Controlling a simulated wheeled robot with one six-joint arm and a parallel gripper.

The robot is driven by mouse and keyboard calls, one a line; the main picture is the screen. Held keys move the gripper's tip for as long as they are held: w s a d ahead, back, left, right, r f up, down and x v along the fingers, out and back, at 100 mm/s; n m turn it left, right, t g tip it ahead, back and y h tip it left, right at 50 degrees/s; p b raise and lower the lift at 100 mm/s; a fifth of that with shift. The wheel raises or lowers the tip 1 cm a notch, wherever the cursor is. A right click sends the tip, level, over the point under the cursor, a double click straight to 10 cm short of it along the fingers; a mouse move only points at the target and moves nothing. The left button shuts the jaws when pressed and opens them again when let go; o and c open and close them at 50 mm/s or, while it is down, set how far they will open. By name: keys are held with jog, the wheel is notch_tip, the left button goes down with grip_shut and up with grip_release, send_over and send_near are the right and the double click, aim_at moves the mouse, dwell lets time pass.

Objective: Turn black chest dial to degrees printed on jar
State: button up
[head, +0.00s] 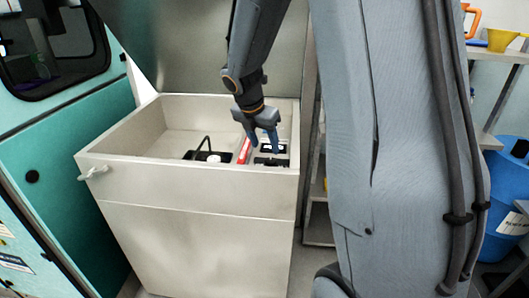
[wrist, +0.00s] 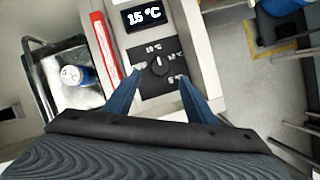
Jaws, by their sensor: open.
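The black dial (wrist: 157,65) sits on a black square plate printed with degree marks, such as 10 °C at its top. Above it in the wrist view, a display (wrist: 145,15) reads 15 °C. My gripper (wrist: 160,78) is open, its blue fingers reaching toward the dial from either side; contact cannot be told. The head view shows my gripper (head: 262,140) over the right part of the open chest (head: 190,188). A white and blue jar (wrist: 75,75) lies in a dark wire basket (wrist: 47,82) on the left; its print is too small to read.
A red and white strip (wrist: 105,48) lies between basket and dial panel. The chest's walls surround the work area, and its raised lid (head: 205,45) stands behind. A teal door (head: 60,170) is at left; a blue bin (head: 503,205) and shelves are at right.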

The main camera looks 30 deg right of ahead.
aim_at(270, 160)
jog(key=x, duration=0.7)
jog(key=shift+w+d+f, duration=0.1)
jog(key=shift+d+f, duration=0.15)
jog(key=shift+f, duration=0.05)
jog(key=c, duration=1)
